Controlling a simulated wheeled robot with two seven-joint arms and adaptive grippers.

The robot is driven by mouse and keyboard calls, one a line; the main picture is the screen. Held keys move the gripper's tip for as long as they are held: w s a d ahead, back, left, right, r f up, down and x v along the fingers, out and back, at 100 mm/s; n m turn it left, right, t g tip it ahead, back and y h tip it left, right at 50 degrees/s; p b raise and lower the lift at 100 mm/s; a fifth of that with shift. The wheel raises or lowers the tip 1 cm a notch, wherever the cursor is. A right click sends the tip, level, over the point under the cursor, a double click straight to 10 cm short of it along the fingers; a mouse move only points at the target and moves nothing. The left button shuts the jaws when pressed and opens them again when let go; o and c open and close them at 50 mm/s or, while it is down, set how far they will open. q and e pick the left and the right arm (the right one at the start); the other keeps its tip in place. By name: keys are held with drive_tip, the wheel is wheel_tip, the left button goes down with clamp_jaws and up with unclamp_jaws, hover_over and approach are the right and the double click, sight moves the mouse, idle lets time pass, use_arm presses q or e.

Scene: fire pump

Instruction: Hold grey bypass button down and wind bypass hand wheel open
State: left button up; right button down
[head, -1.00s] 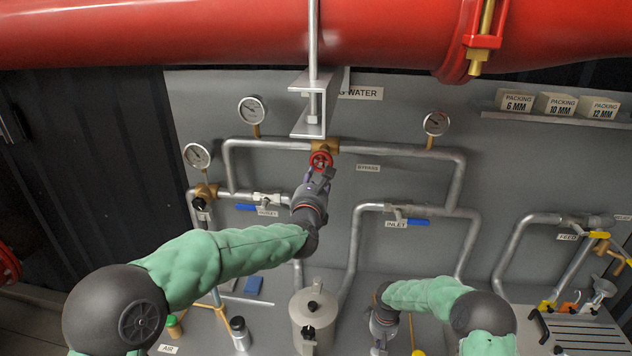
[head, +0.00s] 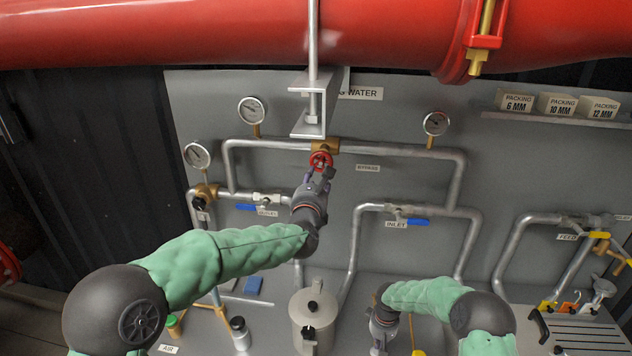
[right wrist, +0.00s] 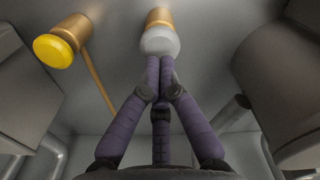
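The red bypass hand wheel (head: 320,158) sits on a brass valve in the upper pipe, below a metal bracket. My left gripper (head: 321,174) is at the wheel from below, its fingers meeting the rim and hiding part of it; whether they are closed on it is too small to tell. In the right wrist view, the grey bypass button (right wrist: 160,43) has a round pale cap on a brass base. My right gripper (right wrist: 161,65) has its fingers together, their tips against the cap. How far the button is pressed cannot be told.
A yellow button (right wrist: 54,52) on a brass base is left of the grey one. A grey canister (head: 312,318) stands between my arms. Blue-handled valves, such as the inlet valve (head: 416,222), and gauges (head: 252,110) line the pipes. A red pipe (head: 200,35) crosses above.

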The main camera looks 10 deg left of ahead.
sight(322, 160)
use_arm(q)
drive_tip(key=shift+f+b, duration=1.8)
use_arm(e)
drive_tip(key=shift+f, duration=2.05)
use_arm(q)
drive_tip(key=shift+r, duration=0.1)
clamp_jaws()
drive_tip(key=w+d+m, duration=0.2)
drive_tip(key=w+m, duration=0.2)
drive_tip(key=m, duration=0.5)
drive_tip(key=w+d+r+m, duration=0.1)
drive_tip(key=w+m, duration=0.3)
drive_tip(key=m, duration=0.5)
drive_tip(key=shift+w+d+r, duration=0.15)
drive_tip(key=shift+d, duration=0.6)
